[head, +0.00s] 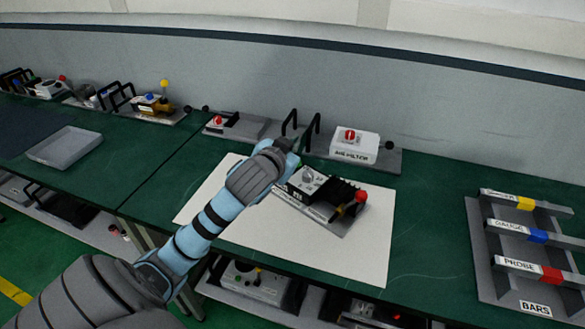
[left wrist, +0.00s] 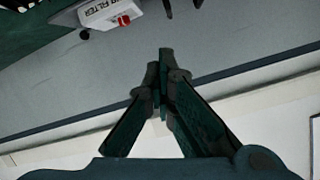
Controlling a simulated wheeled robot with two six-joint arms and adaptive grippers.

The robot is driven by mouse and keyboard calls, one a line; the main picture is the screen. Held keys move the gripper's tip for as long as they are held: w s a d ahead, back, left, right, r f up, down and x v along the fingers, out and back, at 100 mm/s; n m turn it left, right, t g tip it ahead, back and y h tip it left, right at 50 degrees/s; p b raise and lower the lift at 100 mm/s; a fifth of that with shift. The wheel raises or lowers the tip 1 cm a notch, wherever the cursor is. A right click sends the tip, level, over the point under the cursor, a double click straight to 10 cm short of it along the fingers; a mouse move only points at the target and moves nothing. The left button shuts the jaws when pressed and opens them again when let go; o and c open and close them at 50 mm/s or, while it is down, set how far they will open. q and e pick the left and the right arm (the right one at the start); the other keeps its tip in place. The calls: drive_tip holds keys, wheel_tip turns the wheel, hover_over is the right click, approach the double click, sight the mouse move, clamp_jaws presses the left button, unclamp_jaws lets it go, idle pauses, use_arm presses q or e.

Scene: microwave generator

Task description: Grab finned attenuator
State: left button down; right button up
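A black finned block, which looks like the finned attenuator (head: 339,191), sits on a grey base plate (head: 318,211) on a white mat. A red ball knob (head: 361,196) is at its right end. A small box with a round dial stands to its left on the same plate. My left arm reaches in above the mat, and the left gripper (head: 288,147) is up and behind the plate, mostly hidden by my wrist. In the left wrist view its fingers (left wrist: 164,62) come together with nothing between them, facing the wall. The attenuator is not in that view.
A white air filter box (head: 355,147) with a red knob stands behind the mat; it also shows in the left wrist view (left wrist: 108,12). A bars rack (head: 492,270) is at right. A grey tray (head: 65,147) is at left. The mat's front is clear.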

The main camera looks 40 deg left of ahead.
use_arm(q)
wheel_tip(320, 180, up, 4)
drive_tip(key=shift+a+f, duration=0.1)
drive_tip(key=shift+f, duration=0.1)
drive_tip(key=c, duration=2.4)
unclamp_jaws()
drive_tip(key=shift+c, duration=2.4)
unclamp_jaws()
drive_tip(key=shift+r, duration=0.1)
